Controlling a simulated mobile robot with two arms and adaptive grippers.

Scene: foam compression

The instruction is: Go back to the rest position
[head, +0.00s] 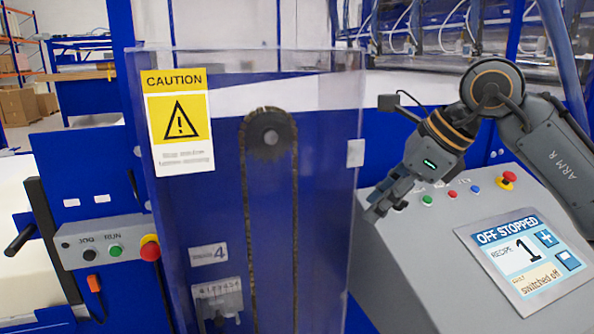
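My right arm comes in from the right. Its gripper (376,206) is over the left end of the grey control console (394,262), near the row of push buttons. The fingers are small and dark here, and I cannot tell whether they are open or shut. I see nothing held in them. I also cannot tell whether they touch the console. My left gripper is not in view.
A clear guard door (325,180) with a yellow caution sign (177,122) stands left of my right gripper. The console has a screen (525,258) reading "OFF STOPPED" and a red emergency button (508,178). A small button box (103,245) is at left.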

